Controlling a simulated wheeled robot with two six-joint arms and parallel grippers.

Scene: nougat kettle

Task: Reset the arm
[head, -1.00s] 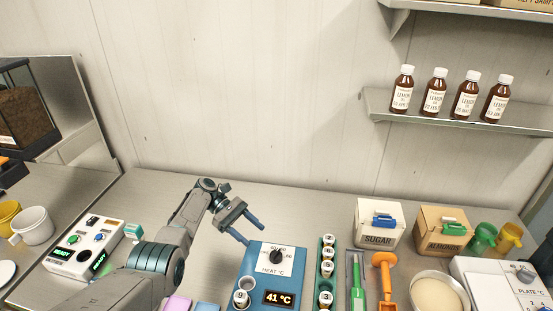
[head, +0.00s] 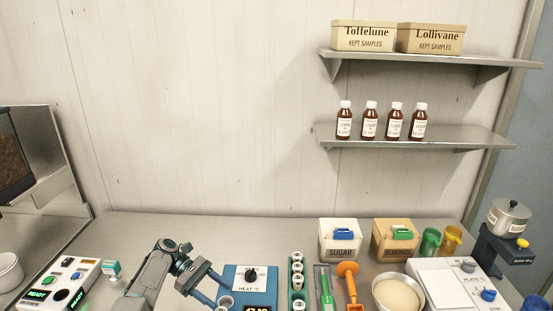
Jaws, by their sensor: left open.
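My left arm comes in low at the left of centre in the head view. Its gripper (head: 207,284) is open, with two blue-grey fingers pointing down and to the right. The fingers reach beside the left side of the blue heating unit (head: 251,283), which has a black dial and a display cut by the lower edge. I see nothing between the fingers. I cannot tell whether a fingertip touches the unit. My right gripper is not in view.
A green rack of numbered vials (head: 297,283), a green-handled tool (head: 326,288) and an orange tool (head: 348,284) stand to the right. Behind them are the sugar box (head: 340,253) and almond box (head: 396,254). A white control panel (head: 62,284) lies left. The counter's back strip is clear.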

